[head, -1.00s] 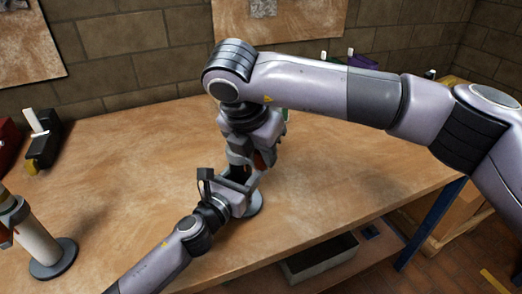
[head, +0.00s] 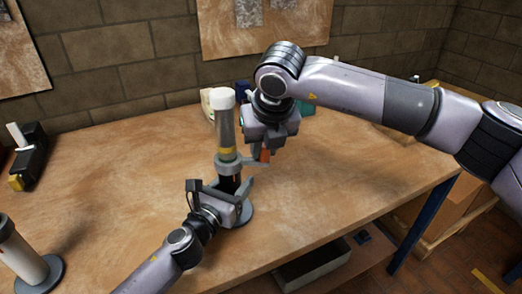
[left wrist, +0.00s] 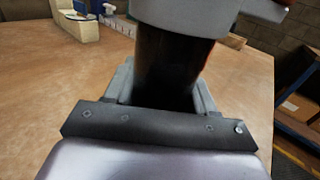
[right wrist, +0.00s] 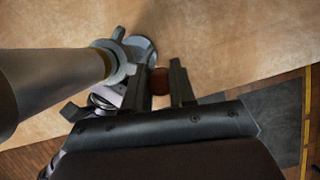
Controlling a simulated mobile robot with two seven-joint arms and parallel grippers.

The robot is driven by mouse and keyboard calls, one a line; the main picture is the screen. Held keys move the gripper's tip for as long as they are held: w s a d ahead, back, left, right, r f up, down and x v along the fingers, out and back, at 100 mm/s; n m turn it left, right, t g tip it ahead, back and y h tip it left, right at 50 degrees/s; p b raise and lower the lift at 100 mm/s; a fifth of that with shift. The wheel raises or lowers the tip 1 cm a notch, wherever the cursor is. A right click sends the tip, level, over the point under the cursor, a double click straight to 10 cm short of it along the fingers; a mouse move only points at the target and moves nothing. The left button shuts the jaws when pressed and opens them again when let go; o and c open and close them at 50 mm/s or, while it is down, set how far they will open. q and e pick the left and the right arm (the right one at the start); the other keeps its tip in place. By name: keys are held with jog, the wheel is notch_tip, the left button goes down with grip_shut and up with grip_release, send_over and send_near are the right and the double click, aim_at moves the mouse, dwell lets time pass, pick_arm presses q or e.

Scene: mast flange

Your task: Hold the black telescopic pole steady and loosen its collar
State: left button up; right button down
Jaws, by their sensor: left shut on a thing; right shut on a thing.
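The telescopic pole stands upright on a round grey base (head: 243,215). Its grey upper tube (head: 224,125) has a white top and a yellow band. The grey collar (head: 228,166) sits around the pole below the band, above the black lower tube (left wrist: 172,70). My left gripper (head: 230,188) is shut on the black tube, just under the collar. My right gripper (head: 262,150) is right of the pole, shut on the collar's red-tipped lever (right wrist: 159,82). The lever is partly hidden between its fingers. The collar also shows overhead in the left wrist view (left wrist: 200,16).
A second, pale pole (head: 20,255) on a dark disc stands at the table's left front. A black device (head: 30,155) lies at the left. Small items (head: 208,103) stand behind the pole. A grey bin (head: 314,266) sits below the table edge. The right tabletop is clear.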

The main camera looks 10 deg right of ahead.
pick_arm(q)
jog(key=shift+f, duration=0.1)
pick_arm(e)
jog(key=shift+w+a+n+g+y, duration=0.15)
jog(key=shift+w+n+y, duration=0.3)
jog(key=shift+w+n, duration=0.55)
jog(key=shift+w+d+n+g+y, duration=0.1)
jog(key=shift+w+n+g+y, duration=0.3)
jog(key=shift+n, duration=1)
jog(key=shift+w+a+n+g+y, duration=0.1)
jog(key=shift+w+n+y, duration=0.35)
jog(key=shift+w+n, duration=0.6)
jog(key=shift+s+r, duration=0.1)
jog(key=c, duration=0.9)
grip_release()
jog(key=v, duration=1.2)
pick_arm(q)
jog(key=o, duration=1.5)
